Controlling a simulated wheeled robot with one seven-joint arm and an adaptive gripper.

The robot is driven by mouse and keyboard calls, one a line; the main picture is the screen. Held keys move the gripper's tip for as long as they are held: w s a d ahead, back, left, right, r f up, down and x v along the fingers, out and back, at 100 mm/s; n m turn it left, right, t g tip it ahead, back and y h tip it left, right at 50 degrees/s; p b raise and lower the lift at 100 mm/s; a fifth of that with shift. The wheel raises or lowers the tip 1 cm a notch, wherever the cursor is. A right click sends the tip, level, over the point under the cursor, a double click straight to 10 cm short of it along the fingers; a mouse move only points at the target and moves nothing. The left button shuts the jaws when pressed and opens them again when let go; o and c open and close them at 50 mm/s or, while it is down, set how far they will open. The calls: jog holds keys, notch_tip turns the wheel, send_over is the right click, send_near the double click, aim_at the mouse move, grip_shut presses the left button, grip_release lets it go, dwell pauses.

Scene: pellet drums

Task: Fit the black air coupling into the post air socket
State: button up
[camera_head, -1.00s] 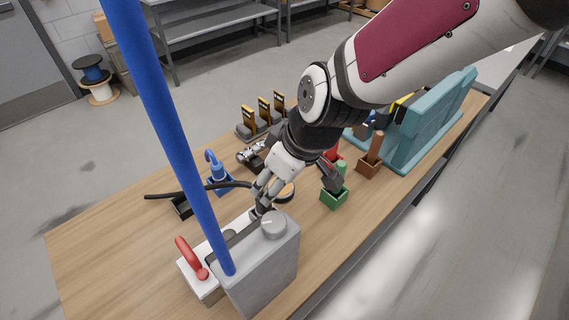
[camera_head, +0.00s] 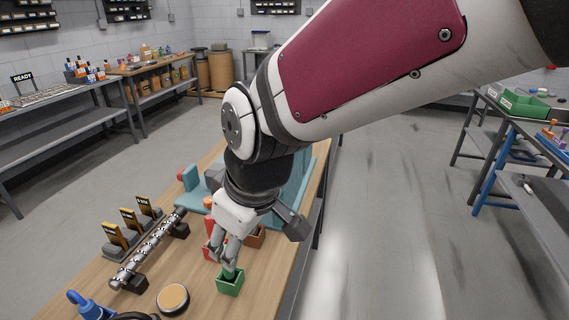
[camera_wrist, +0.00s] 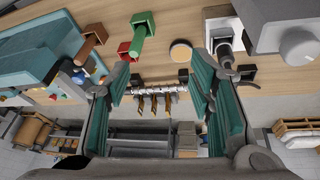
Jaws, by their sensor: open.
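My gripper (camera_head: 224,258) is open and empty. In the head view its fingertips overlap the green peg and green box. In the wrist view the teal-padded fingers (camera_wrist: 160,82) stand wide apart with nothing between them. A black curved hose (camera_head: 136,316) shows at the bottom edge of the head view. In the wrist view a dark fitting with a grey cylinder (camera_wrist: 223,36), perhaps the black air coupling, lies beyond the right finger, with a dark hose near it. I cannot make out the post air socket for certain.
A green box (camera_head: 231,286) with a peg, a round tan-topped puck (camera_head: 173,298), a silver ribbed shaft (camera_head: 147,251) and black-yellow uprights (camera_head: 130,219) stand on the wooden table. A teal fixture (camera_wrist: 40,52) and a grey box with a knob (camera_wrist: 302,45) flank the workspace.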

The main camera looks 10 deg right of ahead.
jog(key=s+d+r+m, duration=0.2)
jog(key=s+d+m, duration=0.1)
jog(key=d, duration=0.3)
jog(key=s+d+r+m+t+h, duration=0.1)
jog(key=s+d+r+m, duration=0.1)
jog(key=d, duration=0.4)
jog(key=s+d+r+m+t+h, duration=0.1)
jog(key=s+d+r+m, duration=0.2)
jog(key=d+m, duration=0.2)
jog(key=shift+s+d+r, duration=0.3)
jog(key=shift+d, duration=0.75)
jog(key=w+f+b, duration=0.2)
jog(key=w, duration=0.1)
jog(key=shift+f+b, duration=0.35)
jog(key=shift+b, duration=0.05)
jog(key=shift+c, duration=0.6)
